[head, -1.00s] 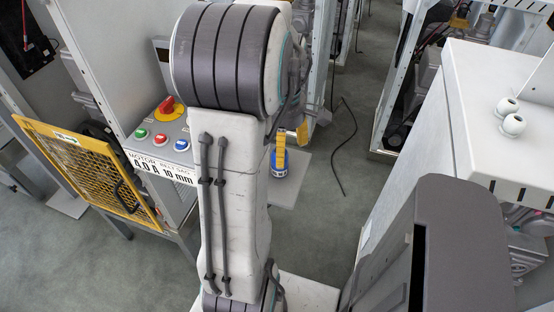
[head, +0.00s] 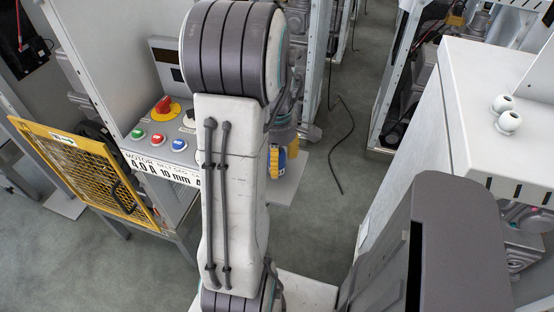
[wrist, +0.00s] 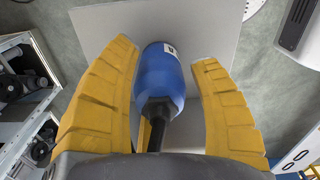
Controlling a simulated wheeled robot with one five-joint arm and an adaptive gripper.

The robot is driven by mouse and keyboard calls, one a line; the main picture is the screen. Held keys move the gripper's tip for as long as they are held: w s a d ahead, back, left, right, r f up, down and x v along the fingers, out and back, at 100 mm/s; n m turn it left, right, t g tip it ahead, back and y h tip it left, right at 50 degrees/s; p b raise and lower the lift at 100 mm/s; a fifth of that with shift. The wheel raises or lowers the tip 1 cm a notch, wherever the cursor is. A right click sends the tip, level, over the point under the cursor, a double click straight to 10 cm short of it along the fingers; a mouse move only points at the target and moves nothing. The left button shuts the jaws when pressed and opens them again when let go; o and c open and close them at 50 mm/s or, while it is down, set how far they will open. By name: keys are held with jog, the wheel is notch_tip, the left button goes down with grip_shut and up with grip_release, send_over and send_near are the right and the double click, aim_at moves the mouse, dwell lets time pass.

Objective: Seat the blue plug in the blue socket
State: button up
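The blue plug (wrist: 160,75) lies between the yellow fingers of my gripper (wrist: 165,54) in the wrist view, its black narrower end toward my palm. The fingers stand apart on both sides of it, with a visible gap at the right finger and a narrower one at the left. I cannot make out a blue socket in either view.
A grey plate (wrist: 215,28) lies under the plug. At left, a panel carries coloured buttons (head: 158,139) and a red knob, above an open yellow mesh door (head: 80,165). A white cabinet (head: 480,110) stands at right. A black cable (head: 340,150) lies on the floor.

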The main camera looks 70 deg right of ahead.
jog(key=c, duration=1)
jog(key=shift+r, duration=0.15)
jog(key=shift+c, duration=0.2)
